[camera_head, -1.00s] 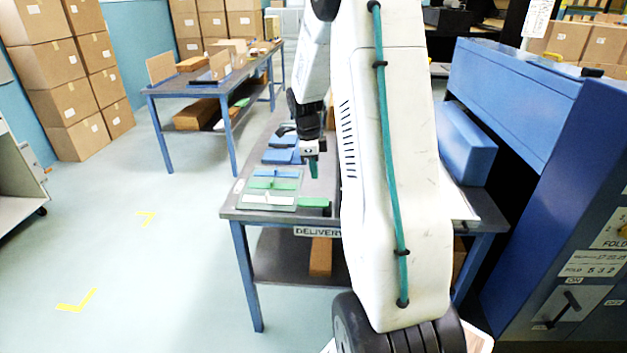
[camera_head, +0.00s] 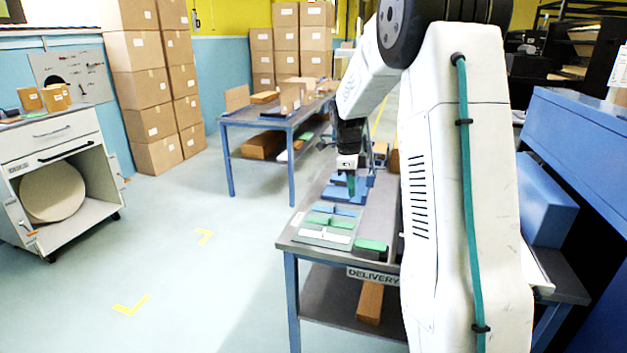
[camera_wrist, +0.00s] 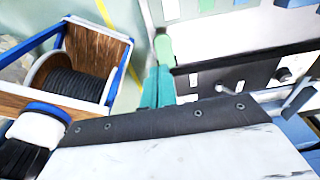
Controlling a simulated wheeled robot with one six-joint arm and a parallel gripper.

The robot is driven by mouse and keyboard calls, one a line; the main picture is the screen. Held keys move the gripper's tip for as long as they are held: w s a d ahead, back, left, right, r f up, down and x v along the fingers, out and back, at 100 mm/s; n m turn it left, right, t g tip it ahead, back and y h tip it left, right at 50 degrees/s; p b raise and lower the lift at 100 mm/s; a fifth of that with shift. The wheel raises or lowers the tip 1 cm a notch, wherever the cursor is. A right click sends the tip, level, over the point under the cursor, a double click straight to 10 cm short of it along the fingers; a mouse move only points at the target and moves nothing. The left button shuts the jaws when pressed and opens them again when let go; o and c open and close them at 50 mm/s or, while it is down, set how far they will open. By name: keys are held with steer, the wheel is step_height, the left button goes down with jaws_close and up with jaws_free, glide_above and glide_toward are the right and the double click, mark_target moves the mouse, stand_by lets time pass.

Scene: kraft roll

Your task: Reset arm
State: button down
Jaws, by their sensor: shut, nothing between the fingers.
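My gripper (camera_head: 351,184) hangs from my white arm over the delivery table (camera_head: 296,240) in the head view, pointing down. Its teal fingers (camera_wrist: 158,88) are closed together with nothing between them. In the head view the fingertips appear above the blue items on the table; I cannot tell the exact height. My large white arm link covers the right part of the table.
Blue, green and white flat pieces (camera_head: 332,222) and a green-topped block (camera_head: 370,247) lie on the delivery table. Another blue-legged table (camera_head: 240,122) and stacked cartons (camera_head: 150,85) stand behind. A blue machine (camera_head: 575,140) is at right. The left floor is clear.

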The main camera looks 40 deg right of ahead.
steer(key=s+a+r+n+t, duration=0.1)
steer(key=s+a+r+n, duration=0.2)
steer(key=s+a+n, duration=0.6)
steer(key=s+a+r+n, duration=0.3)
steer(key=s+a+n, duration=0.7)
steer(key=s, duration=0.1)
steer(key=s+a+r+n+t, duration=0.1)
steer(key=s+a+r+n, duration=0.2)
steer(key=s+a+n, duration=0.6)
steer(key=shift+s+a+n+t+y, duration=0.3)
steer(key=shift+s+a+y, duration=0.1)
steer(key=shift+s, duration=0.05)
